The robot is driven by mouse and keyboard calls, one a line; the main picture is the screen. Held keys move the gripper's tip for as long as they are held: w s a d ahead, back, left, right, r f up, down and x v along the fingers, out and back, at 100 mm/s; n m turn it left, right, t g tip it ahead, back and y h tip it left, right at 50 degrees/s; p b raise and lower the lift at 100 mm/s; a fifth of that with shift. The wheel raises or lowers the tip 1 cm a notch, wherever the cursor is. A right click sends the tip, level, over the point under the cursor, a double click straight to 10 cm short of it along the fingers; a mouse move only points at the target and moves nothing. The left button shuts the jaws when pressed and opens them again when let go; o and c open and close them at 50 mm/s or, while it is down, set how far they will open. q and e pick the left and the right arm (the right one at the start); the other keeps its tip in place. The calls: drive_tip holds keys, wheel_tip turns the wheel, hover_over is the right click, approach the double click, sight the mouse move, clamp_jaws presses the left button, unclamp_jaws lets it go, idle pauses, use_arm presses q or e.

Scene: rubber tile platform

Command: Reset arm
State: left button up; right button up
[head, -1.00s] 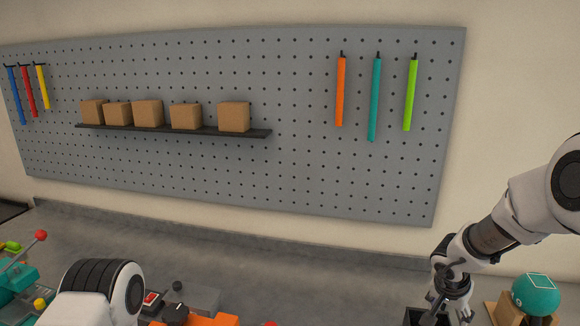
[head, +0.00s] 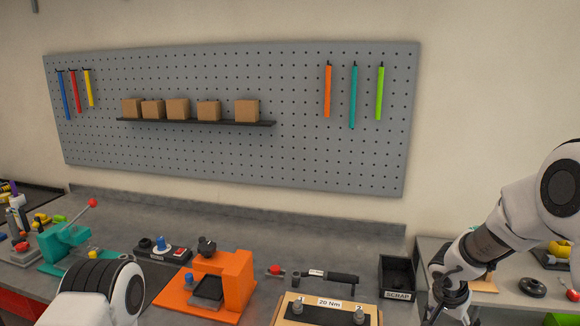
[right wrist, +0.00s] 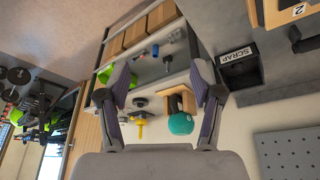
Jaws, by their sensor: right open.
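My right arm comes in from the right in the head view, with its gripper (head: 445,305) low in the picture beside the black SCRAP bin. In the right wrist view the two fingers of this gripper (right wrist: 162,82) are spread apart with nothing between the tips. Beyond them a teal ball on a wooden block (right wrist: 180,123) shows, farther off and not held. Of my left arm only a white link with a dark ribbed joint shows at the lower left of the head view; its gripper is out of the picture.
The grey bench (head: 330,240) carries a teal press (head: 68,245), an orange fixture (head: 225,285), a 20 Nm fixture (head: 325,312) and the SCRAP bin (head: 397,275). A pegboard (head: 230,165) with boxes on a shelf (head: 200,122) hangs behind. A side table stands right.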

wheel_tip(320, 180, down, 11)
drive_tip(key=s+n+g+b, duration=0.1)
drive_tip(key=s+g+b, duration=0.1)
drive_tip(key=s+f+n+g+h+b, duration=0.3)
drive_tip(key=s+f+n, duration=0.5)
drive_tip(key=s+f, duration=1.05)
use_arm(q)
wheel_tip(320, 180, down, 7)
drive_tip(key=w+b, duration=0.1)
drive_tip(key=shift+w, duration=0.2)
use_arm(e)
drive_tip(key=s+a+t+y, duration=0.2)
drive_tip(key=s+a+y, duration=0.4)
drive_tip(key=s+a, duration=0.4)
drive_tip(key=shift+s+f+y, duration=0.3)
drive_tip(key=shift+s, duration=0.4)
